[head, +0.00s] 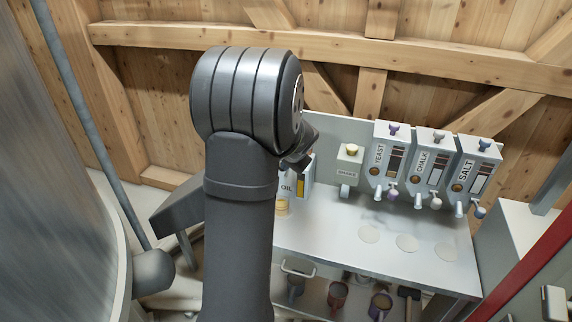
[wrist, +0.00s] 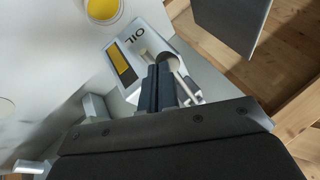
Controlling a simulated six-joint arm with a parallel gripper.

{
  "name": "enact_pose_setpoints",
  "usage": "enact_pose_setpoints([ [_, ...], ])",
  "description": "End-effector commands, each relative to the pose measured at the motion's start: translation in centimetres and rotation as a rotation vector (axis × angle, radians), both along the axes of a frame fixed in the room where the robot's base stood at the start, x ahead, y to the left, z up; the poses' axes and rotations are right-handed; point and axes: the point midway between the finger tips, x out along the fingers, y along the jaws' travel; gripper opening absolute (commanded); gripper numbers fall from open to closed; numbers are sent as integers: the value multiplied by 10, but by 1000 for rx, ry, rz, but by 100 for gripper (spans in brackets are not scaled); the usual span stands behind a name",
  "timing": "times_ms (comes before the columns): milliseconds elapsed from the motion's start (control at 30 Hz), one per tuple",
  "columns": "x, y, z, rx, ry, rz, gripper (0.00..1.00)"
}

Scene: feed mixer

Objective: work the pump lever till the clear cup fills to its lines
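The oil pump, a pale box marked OIL with a yellow sight window, stands at the left end of the bench in the head view (head: 304,178), partly behind my arm. It also shows in the wrist view (wrist: 128,50). A cup holding yellow liquid (wrist: 102,9) stands in front of it, cut by the top edge; the head view shows it (head: 282,207) partly hidden. Its lines cannot be made out. My gripper (wrist: 162,82) has its dark fingers close together at the pump's side, by a pale rod. Whether they grip the lever is unclear.
Dispensers marked YEAST (head: 378,160), CHALK (head: 421,168) and SALT (head: 465,176) stand to the right, with a small SHAKE box (head: 347,170) beside them. Pale discs mark the bare bench top (head: 330,235). Mugs (head: 337,296) sit on the shelf below.

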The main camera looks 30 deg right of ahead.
Motion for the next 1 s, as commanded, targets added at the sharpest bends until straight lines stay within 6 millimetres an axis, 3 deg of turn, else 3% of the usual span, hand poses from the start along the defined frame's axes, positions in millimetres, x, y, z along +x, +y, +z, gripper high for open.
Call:
enact_pose_setpoints([
  [267, -2, 1, -1, 4, 5, 1, 0],
  [467, -12, -6, 23, 0, -1, -1, 0],
  [533, -19, -10, 37, -2, -2, -2, 0],
  [1000, -83, 18, 76, 0, -1, -1, 0],
])
